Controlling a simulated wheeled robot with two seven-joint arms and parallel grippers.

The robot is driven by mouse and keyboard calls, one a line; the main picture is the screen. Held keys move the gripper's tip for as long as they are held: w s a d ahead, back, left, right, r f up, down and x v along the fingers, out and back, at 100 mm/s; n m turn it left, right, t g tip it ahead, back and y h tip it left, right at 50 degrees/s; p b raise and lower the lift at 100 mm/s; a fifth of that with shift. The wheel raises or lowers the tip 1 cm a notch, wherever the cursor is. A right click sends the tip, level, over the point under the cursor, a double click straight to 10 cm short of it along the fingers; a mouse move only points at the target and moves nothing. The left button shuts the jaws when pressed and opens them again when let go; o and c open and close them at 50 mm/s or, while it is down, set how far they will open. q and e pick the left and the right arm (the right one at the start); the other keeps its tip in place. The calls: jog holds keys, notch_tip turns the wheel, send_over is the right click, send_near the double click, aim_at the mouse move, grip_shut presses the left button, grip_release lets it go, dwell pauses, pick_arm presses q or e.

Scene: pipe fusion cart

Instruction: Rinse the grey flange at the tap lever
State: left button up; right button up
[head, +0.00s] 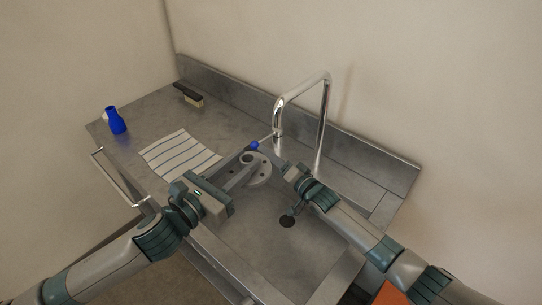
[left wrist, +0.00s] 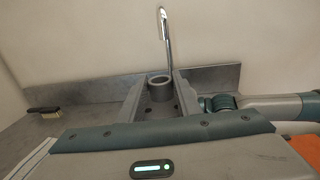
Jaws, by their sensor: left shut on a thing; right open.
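The grey flange (head: 262,174), a disc with bolt holes and a raised collar, is held over the sink basin. My left gripper (head: 245,168) is shut on it; the left wrist view shows the flange collar (left wrist: 158,85) between the two fingers (left wrist: 156,92). The chrome tap (head: 325,110) arches behind the basin, its spout end a little above and right of the flange in the head view. The tap lever ends in a blue knob (head: 254,145), just behind the flange. My right gripper (head: 284,167) is open, close to the flange's right side. I cannot tell whether it touches. No water shows.
The steel sink basin (head: 262,222) has a dark drain (head: 287,221). A striped cloth (head: 180,153), a brush (head: 188,95) and a blue bottle (head: 117,122) are on the counter at left. A raised back edge (head: 225,87) runs along the wall.

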pick_arm(q)
jog(key=shift+s+a, duration=0.35)
jog(key=shift+a, duration=0.3)
jog(key=shift+s+a, duration=0.35)
jog(key=shift+a, duration=0.25)
jog(key=shift+r, duration=0.1)
dwell(0.7)
jog(key=s+a+r+p, duration=0.2)
jog(key=a+r+p, duration=0.1)
jog(key=a+r, duration=0.1)
jog(key=shift+s+a+p, duration=0.2)
jog(key=shift+p, duration=0.1)
dwell(0.4)
jog(key=shift+s+a+f, duration=0.1)
dwell(1.1)
